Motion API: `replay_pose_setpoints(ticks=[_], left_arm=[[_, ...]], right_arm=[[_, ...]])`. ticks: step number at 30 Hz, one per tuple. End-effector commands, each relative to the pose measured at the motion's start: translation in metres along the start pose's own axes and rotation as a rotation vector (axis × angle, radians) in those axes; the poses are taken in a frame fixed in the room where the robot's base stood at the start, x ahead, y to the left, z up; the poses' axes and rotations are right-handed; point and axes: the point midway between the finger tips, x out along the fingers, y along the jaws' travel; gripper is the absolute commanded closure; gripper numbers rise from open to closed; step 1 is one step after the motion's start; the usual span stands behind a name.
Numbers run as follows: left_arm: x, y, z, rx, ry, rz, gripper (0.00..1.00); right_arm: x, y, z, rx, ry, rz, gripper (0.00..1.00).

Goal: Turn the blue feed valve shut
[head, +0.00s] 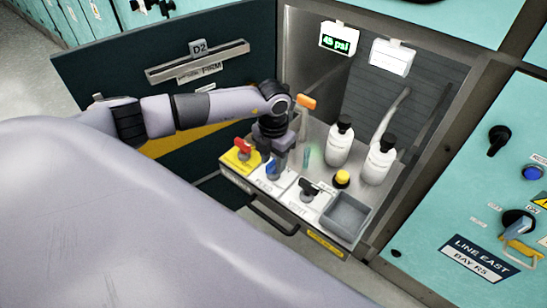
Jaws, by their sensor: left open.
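The blue feed valve (271,172) sits on a white plate in the middle-left of the pulled-out shelf, between a red-handled valve and a black-handled one. My left gripper (273,158) is open and points down right over the blue handle. The gripper hides part of the handle, so I cannot tell whether the fingers touch it or how far it is turned. My right gripper is not in view.
The red valve (243,148) on a yellow plate is close on the left, the black valve (308,189) on the right. A yellow button (342,178), two white bottles (339,147) and a grey bin (345,216) stand further right. A green-lit pressure display (339,39) hangs behind.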

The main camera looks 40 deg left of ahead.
Motion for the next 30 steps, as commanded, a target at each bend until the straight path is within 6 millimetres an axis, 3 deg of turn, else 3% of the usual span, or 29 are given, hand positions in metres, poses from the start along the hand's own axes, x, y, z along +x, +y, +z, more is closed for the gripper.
replay_pose_setpoints(ticks=[5, 9, 20, 30], left_arm=[[0.0, 0.0, 0.0, 0.001, 0.0, 0.0, 0.57], [0.0, 0.0, 0.0, 0.001, 0.0, -0.001, 1.0], [0.0, 0.0, 0.0, 0.031, 0.0, -0.001, 1.0], [0.002, 0.0, 0.0, 0.237, 0.0, 0.0, 1.0]], right_arm=[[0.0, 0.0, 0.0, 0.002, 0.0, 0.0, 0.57], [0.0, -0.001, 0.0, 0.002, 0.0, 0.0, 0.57], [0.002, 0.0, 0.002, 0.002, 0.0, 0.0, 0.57], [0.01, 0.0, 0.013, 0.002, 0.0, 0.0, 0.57]])
